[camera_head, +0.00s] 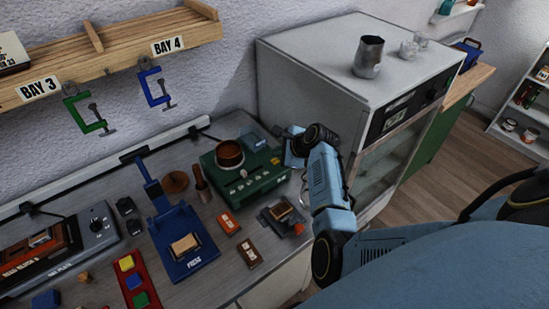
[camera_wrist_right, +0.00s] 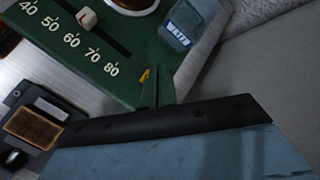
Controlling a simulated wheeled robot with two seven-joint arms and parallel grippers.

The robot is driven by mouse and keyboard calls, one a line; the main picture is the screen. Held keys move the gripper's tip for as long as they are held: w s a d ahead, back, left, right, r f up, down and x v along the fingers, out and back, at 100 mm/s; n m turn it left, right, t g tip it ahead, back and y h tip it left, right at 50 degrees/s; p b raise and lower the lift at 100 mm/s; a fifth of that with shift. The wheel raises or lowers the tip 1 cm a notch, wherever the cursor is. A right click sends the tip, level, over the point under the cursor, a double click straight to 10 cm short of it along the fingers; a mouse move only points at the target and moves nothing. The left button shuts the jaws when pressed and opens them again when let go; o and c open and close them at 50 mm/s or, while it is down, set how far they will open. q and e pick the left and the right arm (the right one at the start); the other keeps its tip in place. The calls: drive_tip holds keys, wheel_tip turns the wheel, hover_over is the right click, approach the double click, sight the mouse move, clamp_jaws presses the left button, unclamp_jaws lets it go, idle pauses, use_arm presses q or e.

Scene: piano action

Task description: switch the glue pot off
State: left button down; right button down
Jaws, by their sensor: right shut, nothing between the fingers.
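The glue pot's green base (camera_head: 246,178) stands on the grey worktop beside the white cabinet. A copper-brown pot (camera_head: 229,155) sits in its top. In the right wrist view the green base (camera_wrist_right: 110,45) shows a scale from 40 to 80 with a pale slider knob (camera_wrist_right: 87,18) near the low end. A small yellow mark (camera_wrist_right: 145,75) shows at the base's near corner. I cannot make out the switch's state. My right gripper (camera_head: 290,160) is shut and empty at the right end of the base; whether it touches is unclear. My left gripper is out of view.
A blue-grey labelled block (camera_wrist_right: 178,25) sits on the base's far corner. The white cabinet (camera_head: 305,85) stands close to the right. A blue press (camera_head: 185,240), an orange block (camera_head: 228,222) and a brown block (camera_head: 249,253) lie in front and to the left.

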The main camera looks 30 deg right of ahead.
sight(278, 163)
drive_tip(key=shift+r+p, duration=1.95)
drive_tip(key=shift+r, duration=0.65)
